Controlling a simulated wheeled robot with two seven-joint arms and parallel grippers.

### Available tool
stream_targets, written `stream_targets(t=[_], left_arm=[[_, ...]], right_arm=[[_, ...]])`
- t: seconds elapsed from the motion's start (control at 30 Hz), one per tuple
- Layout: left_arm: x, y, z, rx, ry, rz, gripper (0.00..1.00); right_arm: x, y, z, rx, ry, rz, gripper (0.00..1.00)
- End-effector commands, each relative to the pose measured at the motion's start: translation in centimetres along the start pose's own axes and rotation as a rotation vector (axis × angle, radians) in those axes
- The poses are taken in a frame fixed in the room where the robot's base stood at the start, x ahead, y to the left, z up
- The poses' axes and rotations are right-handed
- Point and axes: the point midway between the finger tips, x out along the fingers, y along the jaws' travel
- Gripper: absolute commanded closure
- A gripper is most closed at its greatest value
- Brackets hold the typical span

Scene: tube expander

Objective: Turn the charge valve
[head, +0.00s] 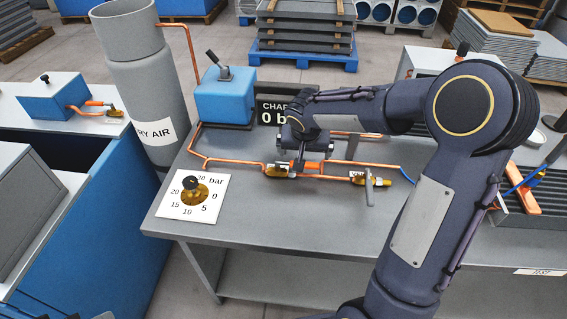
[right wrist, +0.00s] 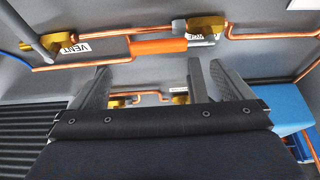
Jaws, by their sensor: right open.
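A brass valve (head: 277,171) sits on the copper line on the grey bench, just left of and below my right gripper (head: 302,163); I take it for the charge valve. It also shows in the right wrist view (right wrist: 206,27), with a partly hidden label. An orange piece (right wrist: 158,47) lies along the line beside it. The vent valve (head: 402,180) with a grey lever (head: 369,187) is to the right; its VENT label (right wrist: 76,46) shows in the wrist view. My right gripper is open and empty over the line, its fingers apart; contact cannot be told. My left gripper is out of view.
A white dial plate (head: 173,212) with a black knob is at the bench's left. A blue box (head: 226,97), a grey DRY AIR cylinder (head: 146,85) and a dark sign (head: 273,107), partly hidden by my arm, stand behind. Copper pipes (head: 224,162) cross the bench top.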

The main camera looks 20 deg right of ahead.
Motion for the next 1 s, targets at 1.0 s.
stream_targets(t=[1.0], left_arm=[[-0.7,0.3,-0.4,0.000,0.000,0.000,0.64]], right_arm=[[7.3,0.0,0.1,0.000,-0.001,0.000,0.22]])
